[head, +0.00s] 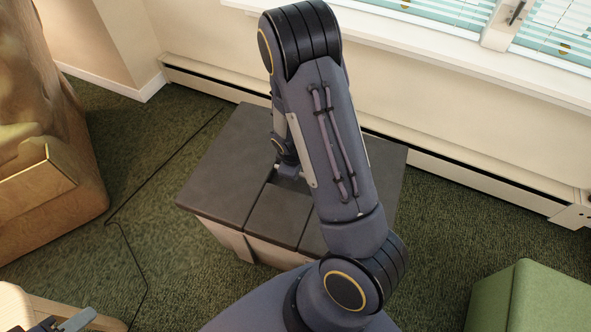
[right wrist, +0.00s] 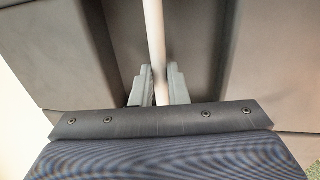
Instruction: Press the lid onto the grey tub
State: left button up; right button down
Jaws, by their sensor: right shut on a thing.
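My right gripper (right wrist: 160,82) is shut on a thin pale bar (right wrist: 153,30) in the right wrist view. The bar runs up out of the top of that picture, and I cannot tell whether it is part of the lid. A small grey part at the lower left, seemingly my left gripper (head: 74,321), is cut off by the picture's edge.
A pale wooden piece (head: 40,305) stands at the lower left, and a large brown shape (head: 50,150) at the left. A green block-like seat (head: 545,300) is at the lower right. A black cable (head: 127,240) lies on the green carpet. A baseboard heater (head: 470,177) runs along the wall.

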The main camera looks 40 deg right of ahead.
jog(key=shift+f+b, duration=0.4)
dwell(1.1)
jog(key=c, duration=0.9)
grip_release()
jog(key=shift+o, duration=0.2)
jog(key=shift+r+p, duration=2.9)
jog(key=shift+r, duration=0.65)
grip_shut()
